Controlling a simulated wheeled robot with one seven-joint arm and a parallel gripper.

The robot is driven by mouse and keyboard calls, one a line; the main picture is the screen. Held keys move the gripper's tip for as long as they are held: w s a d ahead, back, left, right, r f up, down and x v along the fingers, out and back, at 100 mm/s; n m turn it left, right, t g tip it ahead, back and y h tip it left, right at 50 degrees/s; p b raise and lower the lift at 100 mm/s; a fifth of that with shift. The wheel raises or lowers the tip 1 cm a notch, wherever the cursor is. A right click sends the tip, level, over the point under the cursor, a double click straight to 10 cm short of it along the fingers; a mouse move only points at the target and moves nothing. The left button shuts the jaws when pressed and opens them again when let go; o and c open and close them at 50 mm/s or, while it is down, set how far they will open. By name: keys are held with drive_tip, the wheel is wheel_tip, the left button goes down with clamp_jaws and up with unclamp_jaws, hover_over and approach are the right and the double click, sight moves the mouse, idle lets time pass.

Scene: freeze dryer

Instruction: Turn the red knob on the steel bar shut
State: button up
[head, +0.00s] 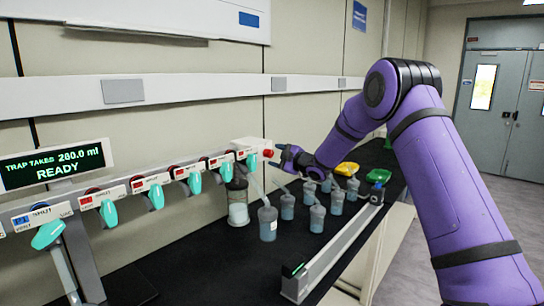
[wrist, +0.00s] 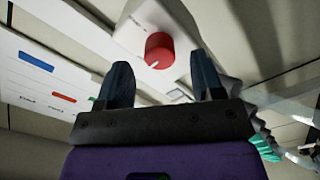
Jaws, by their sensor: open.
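The red knob (head: 268,153) sits on the right end of the steel bar (head: 130,187) in the head view. In the wrist view the red knob (wrist: 159,50) shows a white pointer mark on its face and is mounted on a white block (wrist: 185,22). My gripper (head: 276,156) is beside the knob in the head view. In the wrist view my gripper (wrist: 165,82) is open, with one dark finger on each side and the knob beyond and between the fingertips. I cannot tell whether a finger touches it.
Several teal-handled valves (head: 108,212) line the bar to the left. A display (head: 52,166) reads "TRAP TAKES 280.0 ml READY". A rail (head: 335,250) runs along the bench front.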

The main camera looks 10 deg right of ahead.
drive_tip(key=v, duration=0.7)
drive_tip(key=shift+s+d, duration=0.2)
drive_tip(key=shift+s, duration=0.1)
